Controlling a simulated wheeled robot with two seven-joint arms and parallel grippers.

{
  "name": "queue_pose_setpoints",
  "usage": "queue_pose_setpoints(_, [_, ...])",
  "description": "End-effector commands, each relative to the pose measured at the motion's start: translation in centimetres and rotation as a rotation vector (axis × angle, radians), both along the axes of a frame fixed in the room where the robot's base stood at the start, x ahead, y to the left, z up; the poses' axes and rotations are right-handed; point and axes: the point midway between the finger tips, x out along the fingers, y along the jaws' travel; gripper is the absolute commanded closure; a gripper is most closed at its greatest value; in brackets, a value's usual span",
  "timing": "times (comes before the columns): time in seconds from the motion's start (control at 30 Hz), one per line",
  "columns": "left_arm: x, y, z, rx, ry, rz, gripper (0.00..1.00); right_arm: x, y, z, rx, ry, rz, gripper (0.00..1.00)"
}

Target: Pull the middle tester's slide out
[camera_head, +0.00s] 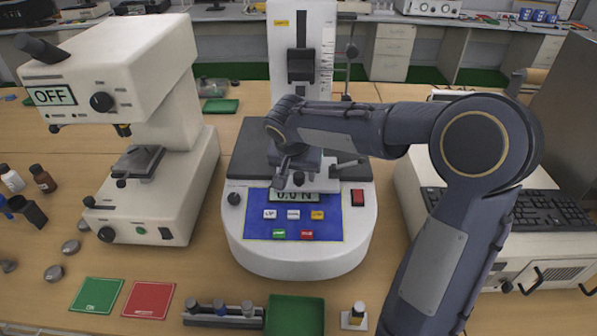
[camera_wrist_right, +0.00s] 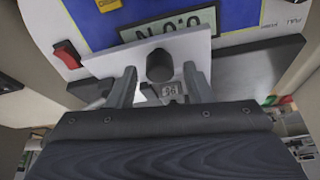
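The middle tester (camera_head: 300,244) has a rounded white base, a blue panel and a display reading 0.0 N. Its slide shows as a light grey plate (camera_wrist_right: 215,50) with a dark round knob (camera_wrist_right: 160,65) in the right wrist view. The knob also shows just above the display in the head view (camera_head: 298,179). My right gripper (camera_wrist_right: 160,82) is open, with one finger on each side of the knob and a visible gap on both sides. In the head view my right arm and gripper (camera_head: 290,168) cover much of the slide. My left gripper is not in view.
A white tester (camera_head: 120,70) reading OFF stands at the left. Another machine with a keyboard (camera_head: 540,212) stands at the right. Green (camera_head: 97,295) and red (camera_head: 148,300) pads, a green tray (camera_head: 295,314) and a small-parts rack (camera_head: 222,320) lie in front.

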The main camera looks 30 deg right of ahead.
Motion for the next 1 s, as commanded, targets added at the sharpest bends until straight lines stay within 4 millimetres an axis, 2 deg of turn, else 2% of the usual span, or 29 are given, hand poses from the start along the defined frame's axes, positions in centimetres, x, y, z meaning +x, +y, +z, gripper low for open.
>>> queue_pose_setpoints(0.37, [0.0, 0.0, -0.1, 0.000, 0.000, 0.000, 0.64, -0.1, 0.2, 0.6, -0.001, -0.002, 0.000, 0.51])
queue_pose_setpoints(0.7, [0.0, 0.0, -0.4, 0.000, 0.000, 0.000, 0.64, -1.6, 1.6, 5.6, 0.000, -0.004, 0.001, 0.51])
queue_pose_setpoints(0.83, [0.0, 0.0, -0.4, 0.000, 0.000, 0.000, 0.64, -2.0, 1.9, 6.8, -0.001, -0.002, 0.000, 0.51])
queue_pose_setpoints(1.0, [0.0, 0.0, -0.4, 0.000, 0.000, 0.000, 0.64, -2.2, 2.0, 7.2, 0.000, 0.000, 0.000, 0.51])
